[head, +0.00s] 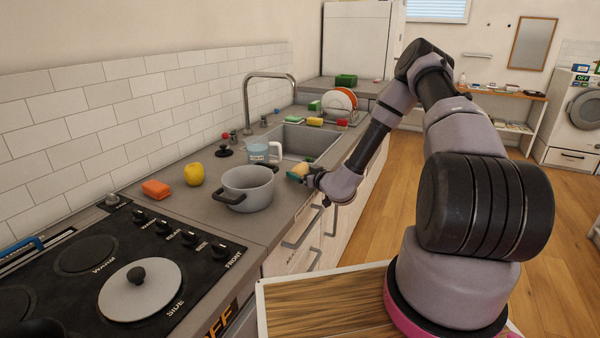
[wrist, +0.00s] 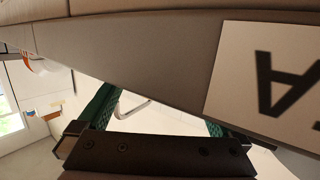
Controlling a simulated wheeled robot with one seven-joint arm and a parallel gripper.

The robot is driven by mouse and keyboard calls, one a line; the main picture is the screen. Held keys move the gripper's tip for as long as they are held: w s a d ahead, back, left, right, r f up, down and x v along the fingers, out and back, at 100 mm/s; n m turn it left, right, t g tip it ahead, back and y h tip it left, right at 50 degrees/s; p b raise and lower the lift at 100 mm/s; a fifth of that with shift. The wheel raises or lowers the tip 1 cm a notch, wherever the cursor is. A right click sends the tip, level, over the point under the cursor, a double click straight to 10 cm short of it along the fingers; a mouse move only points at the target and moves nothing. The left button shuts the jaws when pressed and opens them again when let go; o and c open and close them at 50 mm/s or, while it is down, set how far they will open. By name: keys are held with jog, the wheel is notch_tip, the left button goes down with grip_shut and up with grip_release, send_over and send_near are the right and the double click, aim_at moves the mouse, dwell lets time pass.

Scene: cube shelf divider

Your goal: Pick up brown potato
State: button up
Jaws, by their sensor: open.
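A small yellow-tan lump (head: 298,171) lies on the counter near its front edge, right of the grey pot. It may be the brown potato, but it is too small and partly covered to be sure. My gripper (head: 312,179) is right beside it at the counter's edge; I cannot tell whether they touch. In the wrist view my gripper (wrist: 160,112) shows its two green fingers spread apart with nothing held between them. No potato shows in the wrist view, which has a grey surface and a pale card with a dark letter (wrist: 275,80).
The grey pot (head: 247,188) stands left of my gripper, with a clear jug (head: 262,152) and the sink (head: 305,142) behind. A yellow apple (head: 194,174) and an orange block (head: 156,189) sit farther left. The hob (head: 85,255) holds a lid (head: 140,292). Drawer handles stick out below.

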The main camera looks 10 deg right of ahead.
aim_at(300, 165)
jog(key=shift+x, duration=0.75)
jog(key=c, duration=1.1)
notch_tip(300, 165, up, 10)
jog(key=shift+a, duration=0.1)
